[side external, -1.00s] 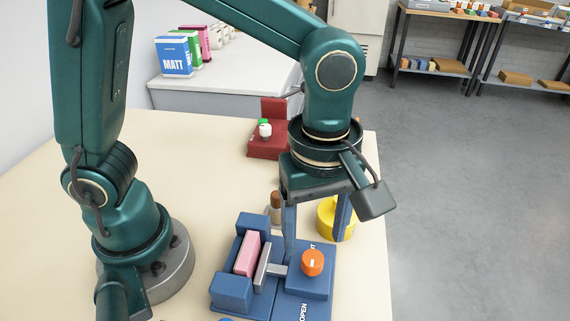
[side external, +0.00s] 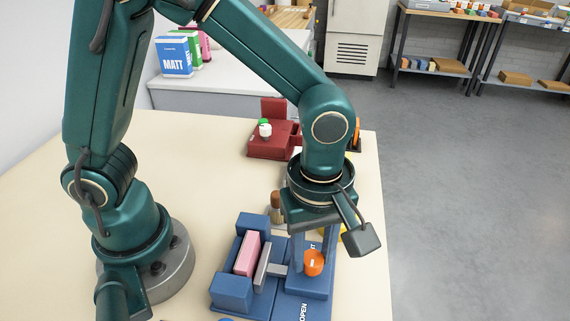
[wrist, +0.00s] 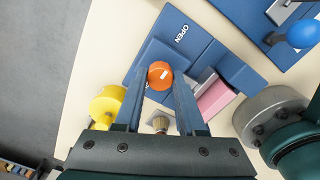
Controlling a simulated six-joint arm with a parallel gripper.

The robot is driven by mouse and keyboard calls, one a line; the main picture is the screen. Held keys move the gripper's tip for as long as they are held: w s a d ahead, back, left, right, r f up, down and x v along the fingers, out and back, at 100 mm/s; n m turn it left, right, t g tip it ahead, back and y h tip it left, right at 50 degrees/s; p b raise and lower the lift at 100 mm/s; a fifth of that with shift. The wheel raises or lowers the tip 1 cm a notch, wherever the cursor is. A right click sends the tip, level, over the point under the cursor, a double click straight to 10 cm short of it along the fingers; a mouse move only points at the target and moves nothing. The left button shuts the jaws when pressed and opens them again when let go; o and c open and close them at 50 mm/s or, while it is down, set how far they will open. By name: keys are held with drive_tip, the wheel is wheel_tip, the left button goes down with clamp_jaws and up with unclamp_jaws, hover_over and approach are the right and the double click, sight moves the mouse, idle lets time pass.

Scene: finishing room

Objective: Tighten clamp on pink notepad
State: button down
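The pink notepad (side external: 247,253) stands on edge in the blue clamp fixture (side external: 232,292), beside the grey clamp jaw (side external: 262,268); I cannot tell whether they touch. It also shows in the wrist view (wrist: 214,98). The orange knob (side external: 314,263), with a white mark on top, sits on the fixture's right block (side external: 306,285). "OPEN" is printed at the near end; another word at the far end is partly hidden. My gripper (wrist: 160,78) points down over the block, its two fingers against opposite sides of the orange knob (wrist: 160,72).
A yellow round object (wrist: 107,105) and a brown-topped object (side external: 277,207) stand close behind my gripper. A red fixture (side external: 268,147) with a small white, green-capped item is farther back. Another blue fixture with a blue knob (wrist: 301,34) shows in the wrist view. The table's left middle is clear.

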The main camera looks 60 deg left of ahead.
drive_tip(key=shift+m, duration=0.4)
drive_tip(key=m, duration=0.3)
drive_tip(key=shift+m, duration=0.4)
drive_tip(key=m, duration=0.4)
drive_tip(key=shift+r, duration=0.1)
drive_tip(key=m, duration=0.9)
drive_tip(key=shift+m, duration=0.3)
drive_tip(key=m, duration=1.4)
